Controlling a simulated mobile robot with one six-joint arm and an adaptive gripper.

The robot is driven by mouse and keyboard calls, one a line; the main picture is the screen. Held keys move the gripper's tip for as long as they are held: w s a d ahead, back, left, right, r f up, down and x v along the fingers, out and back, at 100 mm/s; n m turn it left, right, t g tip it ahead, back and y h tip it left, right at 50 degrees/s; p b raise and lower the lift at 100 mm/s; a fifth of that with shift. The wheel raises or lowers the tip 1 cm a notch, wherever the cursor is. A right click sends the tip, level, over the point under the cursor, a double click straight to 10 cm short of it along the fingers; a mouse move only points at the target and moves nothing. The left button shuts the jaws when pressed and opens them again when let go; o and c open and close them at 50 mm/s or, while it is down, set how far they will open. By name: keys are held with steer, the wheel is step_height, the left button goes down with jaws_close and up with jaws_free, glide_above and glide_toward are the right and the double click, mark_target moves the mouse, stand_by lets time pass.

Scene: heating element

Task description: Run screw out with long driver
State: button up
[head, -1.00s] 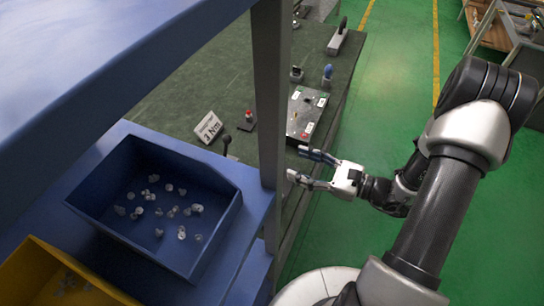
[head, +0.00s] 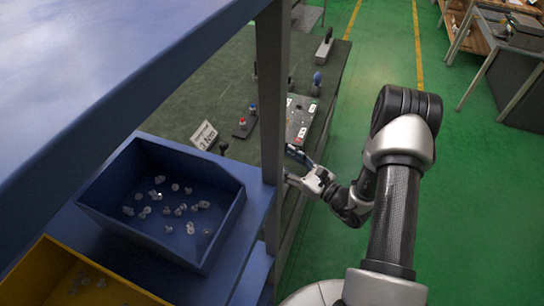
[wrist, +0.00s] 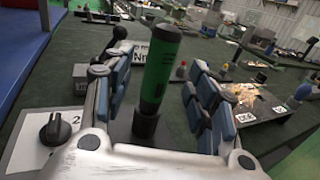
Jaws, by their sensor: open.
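A driver with a thick green handle and black bands (wrist: 160,75) stands nearly upright in the wrist view, its lower end at a dark round piece. My gripper (wrist: 146,88) is open, with one blue-padded finger on each side of the handle. I cannot tell whether either finger touches it. In the head view my gripper (head: 291,165) is at the bench's right edge, partly behind the grey post, and the green driver is hidden. A plate with small parts and labels (head: 300,122) lies on the bench beyond; it also shows right in the wrist view (wrist: 248,121). No screw can be made out.
A grey post (head: 272,90) and blue shelf stand left of my arm. A blue bin (head: 130,215) holds several small pale parts. A white sign (head: 203,135), a red-topped item (head: 242,124) and a blue-handled tool (head: 317,80) are on the bench. Green floor is open at right.

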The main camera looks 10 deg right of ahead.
mark_target(276, 154)
steer(key=shift+b+x, duration=0.5)
steer(key=shift+x, duration=2.55)
steer(key=shift+c, duration=0.3)
jaws_close()
